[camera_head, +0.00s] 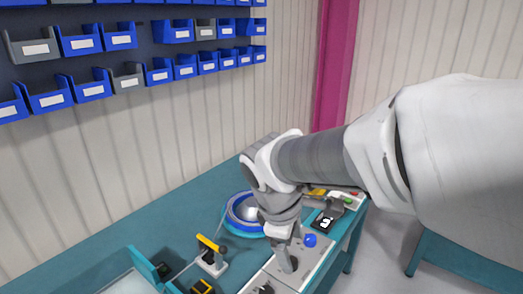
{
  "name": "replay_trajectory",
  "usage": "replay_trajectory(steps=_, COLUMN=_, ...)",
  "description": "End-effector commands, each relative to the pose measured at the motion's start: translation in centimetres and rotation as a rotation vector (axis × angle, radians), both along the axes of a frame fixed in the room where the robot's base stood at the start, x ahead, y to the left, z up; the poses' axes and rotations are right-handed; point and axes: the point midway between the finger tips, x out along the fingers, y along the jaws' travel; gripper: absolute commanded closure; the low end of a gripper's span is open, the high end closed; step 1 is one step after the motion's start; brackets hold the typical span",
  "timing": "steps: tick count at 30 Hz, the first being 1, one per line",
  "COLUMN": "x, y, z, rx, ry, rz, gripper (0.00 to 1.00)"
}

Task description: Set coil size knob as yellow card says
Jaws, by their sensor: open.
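My gripper (287,258) points down over a light grey panel (318,262) on the teal bench. It is open, and its fingertips are close to the panel top; I cannot tell if they touch anything. A blue knob (310,240) stands on the panel just right of my gripper. A dark knob-like part (265,289) shows at the bottom edge. I cannot tell which is the coil size knob. A small yellow thing (318,192) shows behind my arm; it may be the yellow card, and no writing is readable.
A blue cable reel (240,212) lies left of my gripper. A yellow-handled device (211,254) and a black-and-yellow block (202,287) stand farther left. A black unit with a white display (325,222) is behind the blue knob. Blue bins (80,42) hang on the wall.

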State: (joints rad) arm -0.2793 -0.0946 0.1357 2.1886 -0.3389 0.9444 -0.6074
Motion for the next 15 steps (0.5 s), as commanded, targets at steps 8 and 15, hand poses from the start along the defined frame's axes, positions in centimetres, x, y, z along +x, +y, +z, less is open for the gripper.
replay_trajectory(steps=8, x=3.0, y=5.9, z=-5.3, rx=-0.179, ry=0.156, rz=0.453, gripper=0.19)
replay_trajectory(steps=15, x=4.0, y=9.7, z=-9.0, rx=-0.276, ry=0.247, rz=0.728, gripper=0.19)
